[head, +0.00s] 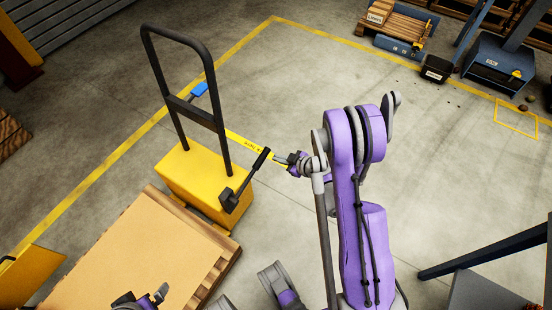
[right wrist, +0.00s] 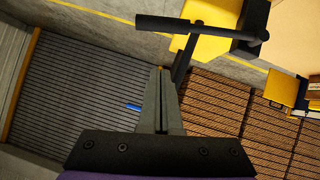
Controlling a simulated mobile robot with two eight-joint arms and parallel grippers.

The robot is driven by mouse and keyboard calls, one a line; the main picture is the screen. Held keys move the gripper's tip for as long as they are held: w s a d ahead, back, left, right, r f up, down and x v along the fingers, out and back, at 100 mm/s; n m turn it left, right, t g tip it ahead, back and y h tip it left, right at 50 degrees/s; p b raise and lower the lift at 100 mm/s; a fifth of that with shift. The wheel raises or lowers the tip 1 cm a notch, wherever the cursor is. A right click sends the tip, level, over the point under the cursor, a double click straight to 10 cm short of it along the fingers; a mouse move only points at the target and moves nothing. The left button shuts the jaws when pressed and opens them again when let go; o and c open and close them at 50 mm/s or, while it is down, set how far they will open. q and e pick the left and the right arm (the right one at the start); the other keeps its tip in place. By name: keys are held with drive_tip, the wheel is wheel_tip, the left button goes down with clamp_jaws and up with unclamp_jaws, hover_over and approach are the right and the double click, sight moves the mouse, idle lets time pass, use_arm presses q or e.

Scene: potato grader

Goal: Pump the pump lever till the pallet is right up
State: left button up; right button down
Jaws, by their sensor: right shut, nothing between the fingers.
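The pump lever (head: 248,175) is black and leans up and to the right from a dark block on the yellow lift truck (head: 190,180). In the right wrist view the lever's bar (right wrist: 195,26) lies across the top, beyond my fingertips. My right gripper (head: 284,158) is shut and empty, just right of the lever's upper end, apparently apart from it. Its closed fingers (right wrist: 160,75) show in the wrist view. The pallet (head: 222,268) is wooden with a flat tan load on top; its height off the floor is hard to tell. My left gripper (head: 154,297) is over this load at the bottom edge.
A black push handle (head: 150,75) rises from the truck behind the lever. A blue object (head: 199,89) lies behind it. Yellow lines (head: 250,37) mark the floor. Crates (head: 400,22) and a blue machine (head: 495,65) stand far right. The floor between is mostly clear.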

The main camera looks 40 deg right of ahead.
drive_tip(key=b, duration=0.1)
hover_over(265, 158)
drive_tip(key=s+a, duration=0.1)
drive_tip(key=s, duration=0.2)
wheel_tip(265, 158, down, 4)
drive_tip(key=f, duration=0.1)
drive_tip(key=w+f+b, duration=0.1)
drive_tip(key=f, duration=0.1)
drive_tip(key=shift+f, duration=0.2)
drive_tip(key=shift+w+f, duration=0.15)
drive_tip(key=shift+f, duration=0.25)
use_arm(q)
wheel_tip(265, 158, down, 3)
drive_tip(key=shift+w+r, duration=0.15)
use_arm(e)
drive_tip(key=shift+d, duration=0.1)
